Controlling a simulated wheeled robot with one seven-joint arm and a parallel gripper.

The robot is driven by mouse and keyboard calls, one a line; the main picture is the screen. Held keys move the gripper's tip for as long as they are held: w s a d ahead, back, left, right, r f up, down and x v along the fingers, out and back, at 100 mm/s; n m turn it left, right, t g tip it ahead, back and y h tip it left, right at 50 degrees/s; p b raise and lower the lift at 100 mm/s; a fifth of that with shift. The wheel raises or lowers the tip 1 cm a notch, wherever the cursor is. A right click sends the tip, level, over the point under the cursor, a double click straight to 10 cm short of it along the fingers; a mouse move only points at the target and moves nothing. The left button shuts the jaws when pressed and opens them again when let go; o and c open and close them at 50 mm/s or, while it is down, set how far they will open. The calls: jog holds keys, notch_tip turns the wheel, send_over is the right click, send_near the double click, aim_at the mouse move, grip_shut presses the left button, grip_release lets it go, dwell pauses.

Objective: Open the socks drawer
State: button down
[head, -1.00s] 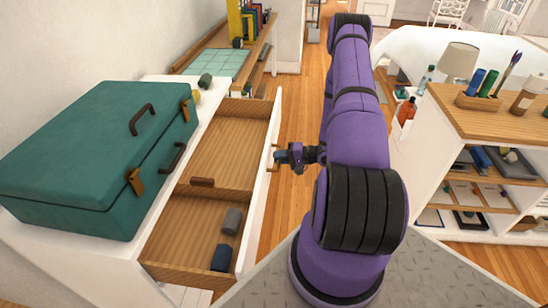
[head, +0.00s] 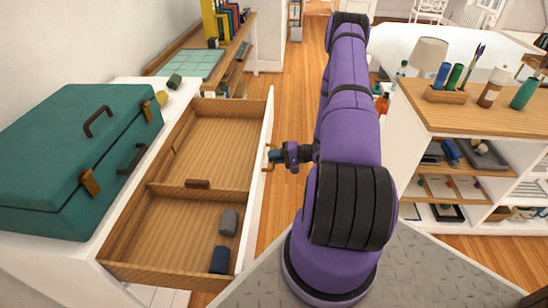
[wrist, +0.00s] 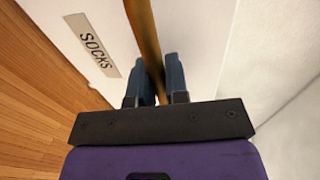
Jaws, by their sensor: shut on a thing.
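The socks drawer (head: 218,152) is pulled well out of the white dresser at the left of the head view. Its wooden inside shows a divider, with a grey roll and a dark blue roll in the near compartment. A "SOCKS" label (wrist: 90,45) is on its white front in the wrist view. My gripper (head: 272,157) is at the outer face of the drawer front. In the wrist view its two blue fingers (wrist: 160,80) are closed around the brass handle (wrist: 146,40), one on each side.
A teal case (head: 75,160) lies on the white dresser top, with a small dark green roll (head: 174,82) beyond it. A shelf unit (head: 480,120) with bottles and pens stands at the right. Wooden floor lies between them.

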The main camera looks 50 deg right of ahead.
jog(key=c, duration=1.1)
grip_release()
jog(key=shift+c, duration=0.2)
jog(key=v, duration=1)
jog(key=shift+s+d, duration=0.25)
jog(key=shift+s, duration=0.1)
